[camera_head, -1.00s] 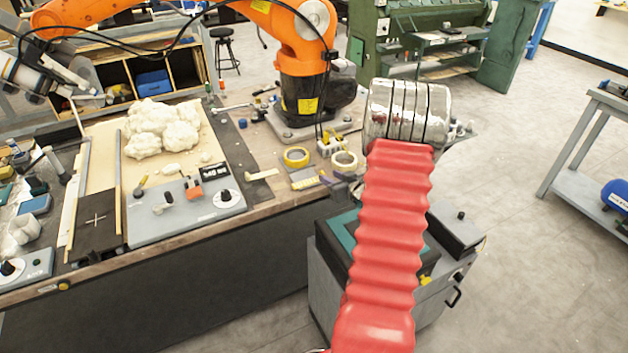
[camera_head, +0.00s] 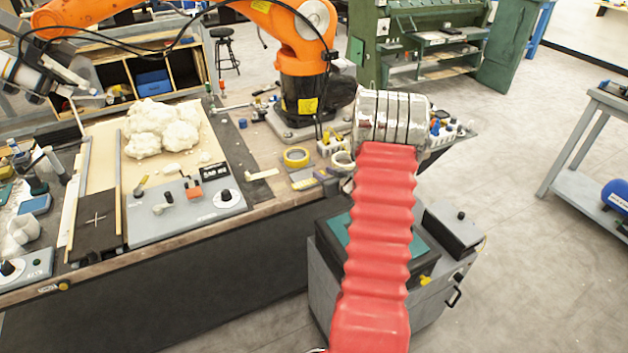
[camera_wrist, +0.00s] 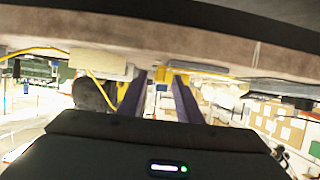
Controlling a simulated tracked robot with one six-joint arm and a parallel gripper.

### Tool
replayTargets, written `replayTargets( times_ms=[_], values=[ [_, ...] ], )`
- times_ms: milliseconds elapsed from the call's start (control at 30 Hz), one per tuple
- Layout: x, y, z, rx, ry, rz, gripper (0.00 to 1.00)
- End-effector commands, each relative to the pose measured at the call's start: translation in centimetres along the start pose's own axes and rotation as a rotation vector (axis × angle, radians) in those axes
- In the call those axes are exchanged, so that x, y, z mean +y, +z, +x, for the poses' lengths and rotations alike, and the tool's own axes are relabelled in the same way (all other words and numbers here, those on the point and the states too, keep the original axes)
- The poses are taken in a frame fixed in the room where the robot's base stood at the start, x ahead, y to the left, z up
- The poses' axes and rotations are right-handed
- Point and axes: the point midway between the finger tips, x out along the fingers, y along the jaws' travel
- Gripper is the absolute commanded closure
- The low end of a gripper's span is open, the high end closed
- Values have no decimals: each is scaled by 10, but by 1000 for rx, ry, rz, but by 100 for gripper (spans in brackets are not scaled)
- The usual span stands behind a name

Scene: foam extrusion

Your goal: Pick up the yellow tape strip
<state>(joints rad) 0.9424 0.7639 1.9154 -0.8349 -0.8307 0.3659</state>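A short yellow strip (camera_head: 304,183) lies at the front edge of the workbench in the head view, beside a grey block. My gripper (camera_head: 328,178) is at that edge, just right of the strip, partly hidden by my red sleeve and silver wrist. In the wrist view my gripper (camera_wrist: 160,90) has two dark fingers apart, pointing at the bench edge. A small yellow piece (camera_wrist: 161,76) shows between the fingertips; I cannot tell whether it is the strip or whether the fingers touch it.
A yellow tape roll (camera_head: 296,157) lies behind the strip, and a paler roll (camera_head: 342,160) is partly hidden by my arm. A cream strip (camera_head: 262,175) lies to the left. The orange robot arm's base (camera_head: 312,118) stands behind. A grey control panel (camera_head: 187,208) is further left.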

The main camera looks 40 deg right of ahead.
Motion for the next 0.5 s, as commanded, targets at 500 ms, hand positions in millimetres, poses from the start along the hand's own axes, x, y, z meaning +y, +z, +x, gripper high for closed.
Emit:
replayTargets(
  times_ms=[500],
  values=[
    [0, 0, 0, 0, 0, 0, 77]
  ],
)
